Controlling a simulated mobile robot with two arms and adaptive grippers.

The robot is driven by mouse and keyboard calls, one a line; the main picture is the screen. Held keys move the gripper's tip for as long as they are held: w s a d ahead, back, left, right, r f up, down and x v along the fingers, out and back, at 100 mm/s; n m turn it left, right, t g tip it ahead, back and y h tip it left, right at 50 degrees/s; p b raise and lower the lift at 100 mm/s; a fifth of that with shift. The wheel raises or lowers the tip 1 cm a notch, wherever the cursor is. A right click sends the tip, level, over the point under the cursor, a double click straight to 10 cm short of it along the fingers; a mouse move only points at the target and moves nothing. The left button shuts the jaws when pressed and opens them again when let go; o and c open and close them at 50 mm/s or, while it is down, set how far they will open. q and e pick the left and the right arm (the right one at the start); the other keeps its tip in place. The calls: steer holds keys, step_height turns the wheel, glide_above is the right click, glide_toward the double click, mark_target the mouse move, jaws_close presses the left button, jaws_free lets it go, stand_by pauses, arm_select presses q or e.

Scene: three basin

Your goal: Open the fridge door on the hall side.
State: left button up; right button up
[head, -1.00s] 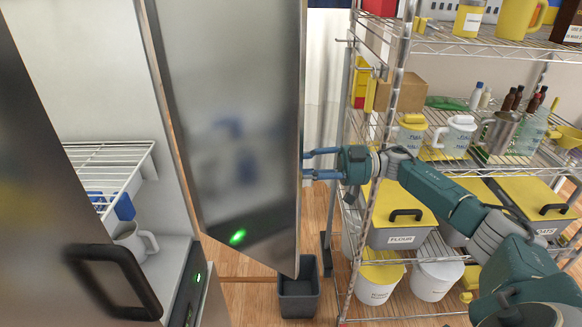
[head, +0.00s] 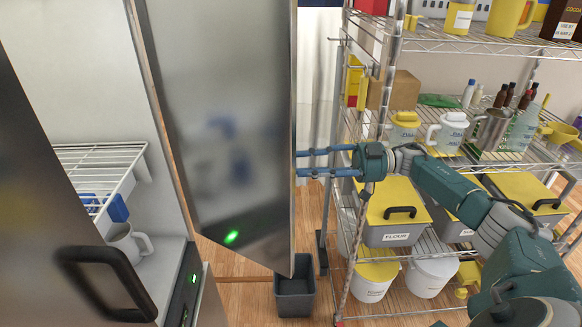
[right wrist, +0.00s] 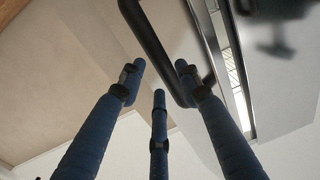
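The fridge door (head: 220,120) is a tall grey steel panel standing swung open, with a green light near its bottom. The fridge interior shows to its left, with a white wire shelf (head: 95,165). My right gripper (head: 298,162) is at the door's right edge; its fingers are spread apart and their tips reach the edge or just behind it. In the right wrist view, a dark bar handle (right wrist: 150,35) lies beyond the spread fingers, and I see no grip on it. Another steel front with a black handle (head: 70,262) is at the lower left. My left gripper is out of view.
A dark grey bin (head: 295,295) is on the floor below the door's right edge. A wire rack (head: 350,250) full of containers stands at the right, behind my right arm. A narrow floor gap lies between door and rack.

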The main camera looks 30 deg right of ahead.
steer(key=v, duration=0.7)
steer(key=shift+d, duration=0.15)
steer(key=shift+c, duration=0.3)
